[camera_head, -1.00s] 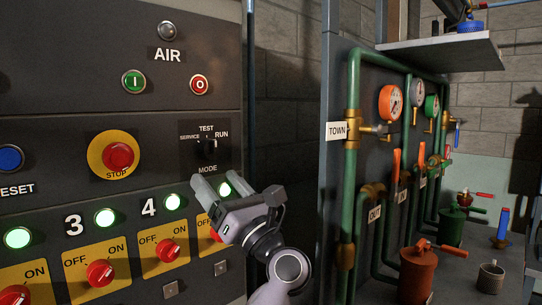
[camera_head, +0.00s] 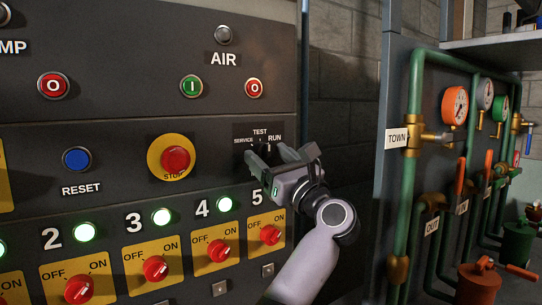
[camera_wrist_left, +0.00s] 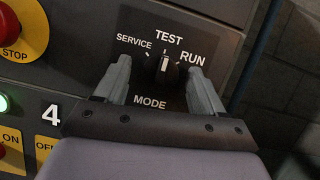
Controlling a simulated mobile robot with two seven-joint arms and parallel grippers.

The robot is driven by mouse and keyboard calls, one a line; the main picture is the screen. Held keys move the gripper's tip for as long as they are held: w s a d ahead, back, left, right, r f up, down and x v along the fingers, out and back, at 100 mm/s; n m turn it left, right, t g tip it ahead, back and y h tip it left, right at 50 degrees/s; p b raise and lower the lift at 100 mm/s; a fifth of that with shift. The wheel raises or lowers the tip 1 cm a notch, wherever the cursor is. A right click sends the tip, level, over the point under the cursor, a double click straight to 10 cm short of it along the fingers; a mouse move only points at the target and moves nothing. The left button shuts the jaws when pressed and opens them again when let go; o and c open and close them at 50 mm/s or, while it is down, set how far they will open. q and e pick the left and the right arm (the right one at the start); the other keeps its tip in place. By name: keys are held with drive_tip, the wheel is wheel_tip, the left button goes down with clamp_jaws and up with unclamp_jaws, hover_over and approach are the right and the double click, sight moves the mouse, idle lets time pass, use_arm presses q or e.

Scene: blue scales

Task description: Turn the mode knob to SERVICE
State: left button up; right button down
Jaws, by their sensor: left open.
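The mode knob (camera_wrist_left: 163,76) is a small black knob with a white pointer line, in the left wrist view. Its plate carries the labels SERVICE (camera_wrist_left: 134,41) at left, TEST at top and RUN at right, with MODE below. The pointer stands upright, toward TEST. My left gripper (camera_wrist_left: 163,84) is open, with one finger on each side of the knob and a gap showing on both sides. My right gripper is not in view.
The yellow-backed STOP button (camera_head: 175,159) is left of the knob plate. Red ON/OFF switches, such as number 5 (camera_head: 270,236), and lit green lamps run below. Green piping with gauges and a TOWN label (camera_head: 397,139) stands to the right.

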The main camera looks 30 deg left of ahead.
use_arm(q)
drive_tip(key=c, duration=1.1)
drive_tip(key=shift+o, duration=0.2)
drive_tip(key=shift+f+n+b, duration=0.15)
drive_tip(key=shift+n+b, duration=0.15)
drive_tip(key=shift+b, duration=0.2)
drive_tip(key=n+g+b, duration=0.1)
drive_tip(key=b, duration=0.1)
drive_tip(key=n+g+b, duration=0.1)
drive_tip(key=n+b, duration=0.1)
drive_tip(key=shift+w+d+f+n+y, duration=0.1)
drive_tip(key=shift+f+n+y, duration=0.05)
drive_tip(key=shift+n+y, duration=0.15)
drive_tip(key=shift+n+g+b, duration=0.3)
drive_tip(key=shift+n+b, duration=0.1)
drive_tip(key=shift+n, duration=0.2)
drive_tip(key=n+g, duration=0.1)
drive_tip(key=n+g+b, duration=0.1)
drive_tip(key=n, duration=0.1)
drive_tip(key=shift+r+n, duration=0.25)
drive_tip(key=shift+n, duration=0.05)
drive_tip(key=n, duration=0.2)
drive_tip(key=n+g+h, duration=0.1)
drive_tip(key=shift+w+r+n+g, duration=0.1)
drive_tip(key=shift+r+n+g, duration=0.05)
drive_tip(key=shift+n+g, duration=0.2)
drive_tip(key=shift+n, duration=0.35)
drive_tip(key=o, duration=1.1)
drive_tip(key=shift+c, duration=0.2)
